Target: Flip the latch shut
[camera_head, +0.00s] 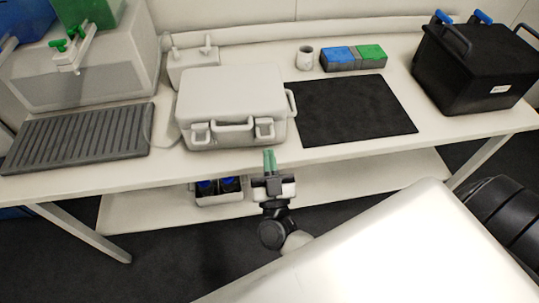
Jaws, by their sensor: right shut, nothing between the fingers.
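A pale grey case (231,95) with its lid down stands on the white table, with a carry handle (233,126) on its front. A left latch (200,133) and a right latch (264,128) sit on either side of the handle. The latches are too small to tell clearly whether they are flipped up or down. My right gripper (270,160) has green fingertips and is shut and empty. It is just in front of the table edge, below the right latch in the picture and apart from it. My left gripper is not in view.
A dark ribbed mat (78,137) lies left of the case, a black mat (352,110) right of it. A black box (474,68) stands at the far right. A mug (305,57) and blue and green blocks are behind. A lower shelf (150,211) holds a small bin (219,198).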

